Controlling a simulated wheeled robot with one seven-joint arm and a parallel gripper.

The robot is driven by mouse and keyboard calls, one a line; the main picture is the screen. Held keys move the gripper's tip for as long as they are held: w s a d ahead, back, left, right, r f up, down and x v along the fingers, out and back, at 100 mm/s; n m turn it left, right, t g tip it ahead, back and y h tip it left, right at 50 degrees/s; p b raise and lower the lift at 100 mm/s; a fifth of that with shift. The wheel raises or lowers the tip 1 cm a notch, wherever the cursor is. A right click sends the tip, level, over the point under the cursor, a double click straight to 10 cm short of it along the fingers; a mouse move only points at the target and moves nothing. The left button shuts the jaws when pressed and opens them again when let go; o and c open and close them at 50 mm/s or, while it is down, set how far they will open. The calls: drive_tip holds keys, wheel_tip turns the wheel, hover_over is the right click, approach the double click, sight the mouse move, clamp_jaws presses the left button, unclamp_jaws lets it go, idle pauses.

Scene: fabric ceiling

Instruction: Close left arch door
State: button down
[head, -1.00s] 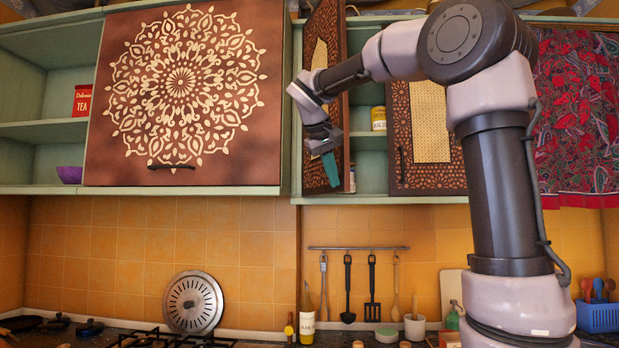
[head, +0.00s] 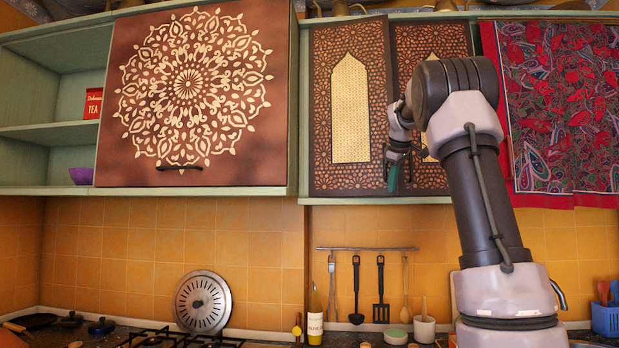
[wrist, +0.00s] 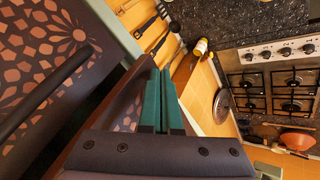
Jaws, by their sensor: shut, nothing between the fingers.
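The left arch door (head: 325,110) is a dark brown panel with a tan pattern and a pale arched inset. In the head view it now faces front and covers its cabinet opening; I cannot tell whether it is fully flush. The right arch door (head: 432,45) beside it looks shut, partly hidden by my arm. My gripper (head: 393,178) is at the lower right edge of the left door, its teal fingers shut and empty. The fingers also show in the wrist view (wrist: 162,98), close beside a brown door edge; contact is unclear.
A large mandala-patterned door (head: 190,90) and open green shelves are at left. A red paisley cloth (head: 560,110) hangs at right. Below are a utensil rail (head: 366,248), an oil bottle (head: 314,318) and a stove (wrist: 268,90).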

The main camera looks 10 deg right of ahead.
drive_tip(key=shift+n+y, duration=0.5)
drive_tip(key=shift+n, duration=0.3)
drive_tip(key=w, duration=0.1)
drive_tip(key=w+d, duration=0.1)
drive_tip(key=w, duration=0.1)
drive_tip(key=w+d, duration=0.1)
drive_tip(key=shift+w+d+r, duration=0.25)
drive_tip(key=shift+w, duration=0.05)
drive_tip(key=shift+a, duration=0.15)
